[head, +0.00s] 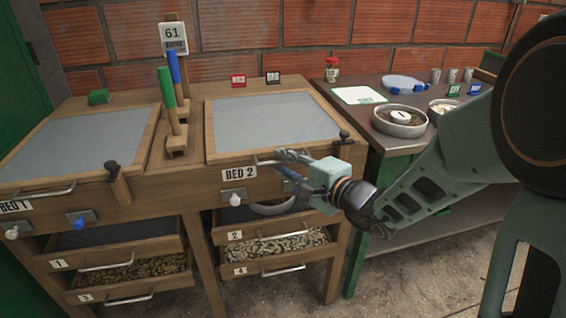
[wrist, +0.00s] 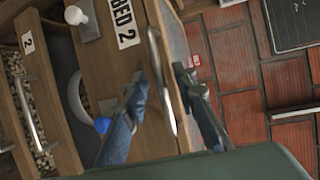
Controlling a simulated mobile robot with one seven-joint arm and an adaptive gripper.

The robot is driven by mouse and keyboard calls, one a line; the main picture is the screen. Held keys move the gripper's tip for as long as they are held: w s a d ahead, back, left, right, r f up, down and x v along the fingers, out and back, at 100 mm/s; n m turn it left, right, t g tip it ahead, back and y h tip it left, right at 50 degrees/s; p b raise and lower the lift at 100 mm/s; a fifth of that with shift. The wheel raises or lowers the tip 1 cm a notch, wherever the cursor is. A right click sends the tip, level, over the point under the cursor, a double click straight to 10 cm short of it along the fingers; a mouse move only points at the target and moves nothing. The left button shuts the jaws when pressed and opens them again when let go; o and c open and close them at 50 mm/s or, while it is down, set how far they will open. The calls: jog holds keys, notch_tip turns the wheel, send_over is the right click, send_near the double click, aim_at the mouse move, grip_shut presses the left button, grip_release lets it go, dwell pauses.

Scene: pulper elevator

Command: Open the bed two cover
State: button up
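The bed two cover (head: 270,124) is a grey panel in a wooden frame, lying flat and closed above the "BED 2" label (head: 239,174). Its metal bar handle (head: 256,162) is on the front edge; in the wrist view the handle (wrist: 156,60) runs upright in the picture. My gripper (head: 281,162) is at the right part of this handle. In the wrist view my gripper (wrist: 160,80) is open, one finger on each side of the bar. Whether either finger touches it I cannot tell. A dark-knobbed wooden catch (head: 343,138) stands at the cover's front right corner.
Below are a white knob (head: 235,199) and drawers 2 (head: 270,236) and 4 (head: 272,269). Bed one's cover (head: 80,140) is closed at left. A table with bowls (head: 399,121) is at right.

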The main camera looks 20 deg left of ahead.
jog(key=shift+w+a+f, duration=0.1)
jog(key=shift+w+a, duration=0.35)
jog(key=shift+a, duration=0.1)
grip_shut()
